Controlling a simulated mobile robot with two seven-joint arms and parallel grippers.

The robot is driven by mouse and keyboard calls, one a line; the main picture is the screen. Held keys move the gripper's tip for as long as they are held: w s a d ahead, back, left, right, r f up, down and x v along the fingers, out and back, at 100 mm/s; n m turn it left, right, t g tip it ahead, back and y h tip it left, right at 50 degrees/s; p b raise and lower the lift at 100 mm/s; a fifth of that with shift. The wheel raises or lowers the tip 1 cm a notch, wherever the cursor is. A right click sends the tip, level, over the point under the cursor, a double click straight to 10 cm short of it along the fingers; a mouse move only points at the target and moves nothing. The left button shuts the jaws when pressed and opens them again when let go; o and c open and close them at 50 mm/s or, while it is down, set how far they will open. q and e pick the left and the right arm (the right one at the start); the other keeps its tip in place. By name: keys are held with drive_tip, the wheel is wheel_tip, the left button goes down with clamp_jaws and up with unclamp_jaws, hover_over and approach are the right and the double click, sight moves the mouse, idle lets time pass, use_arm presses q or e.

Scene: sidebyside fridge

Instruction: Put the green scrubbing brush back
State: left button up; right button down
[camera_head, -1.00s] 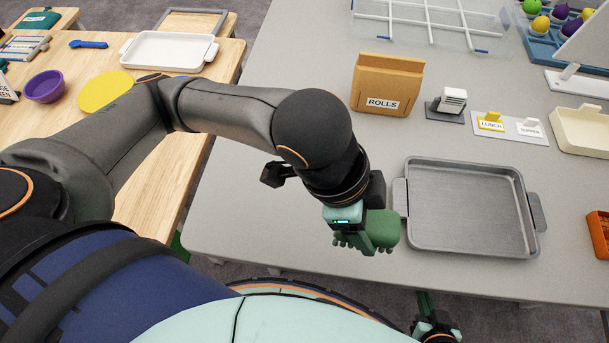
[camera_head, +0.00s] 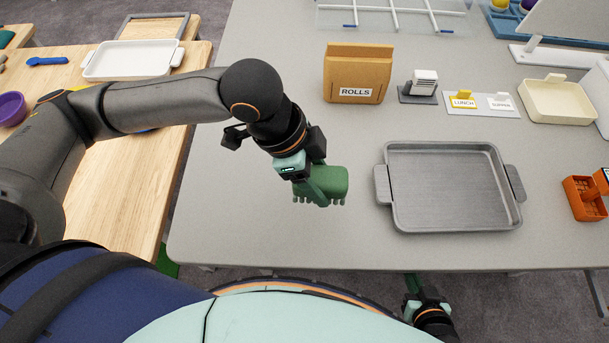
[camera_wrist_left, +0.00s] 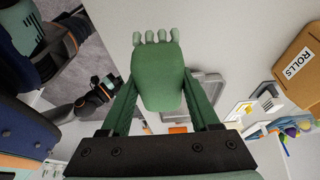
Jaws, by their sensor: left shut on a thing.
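The green scrubbing brush (camera_head: 328,184) is in my left gripper (camera_head: 318,188), above the front left part of the grey table (camera_head: 240,225). Its stubby bristles point down in the head view. In the left wrist view the brush (camera_wrist_left: 158,78) sits between the two green fingers, bristle end toward the top of the picture. The left gripper is shut on it. The brush is left of the grey metal tray (camera_head: 450,185) and apart from it. My right gripper (camera_head: 412,285) shows only in part, low beyond the table's front edge; its fingertips are unclear.
A box marked ROLLS (camera_head: 357,70), a card holder (camera_head: 420,85), LUNCH and SUPPER cards (camera_head: 482,104) and a cream bin (camera_head: 556,100) stand behind. An orange container (camera_head: 584,198) is at right. Left is a wooden table (camera_head: 150,180) with a white tray (camera_head: 133,60).

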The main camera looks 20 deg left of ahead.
use_arm(q)
drive_tip(key=w+a+f, duration=0.2)
drive_tip(key=f, duration=0.1)
drive_tip(key=w+a+f, duration=0.1)
drive_tip(key=f, duration=0.1)
drive_tip(key=shift+w+a+f, duration=0.15)
drive_tip(key=shift+w+f, duration=0.05)
drive_tip(key=shift+w, duration=0.15)
drive_tip(key=f, duration=0.2)
drive_tip(key=shift+w+a+f+p, duration=0.25)
drive_tip(key=shift+a+f+p, duration=0.05)
drive_tip(key=shift+f+p, duration=0.1)
drive_tip(key=shift+f, duration=0.35)
drive_tip(key=shift+f, duration=0.25)
drive_tip(key=o, duration=1.4)
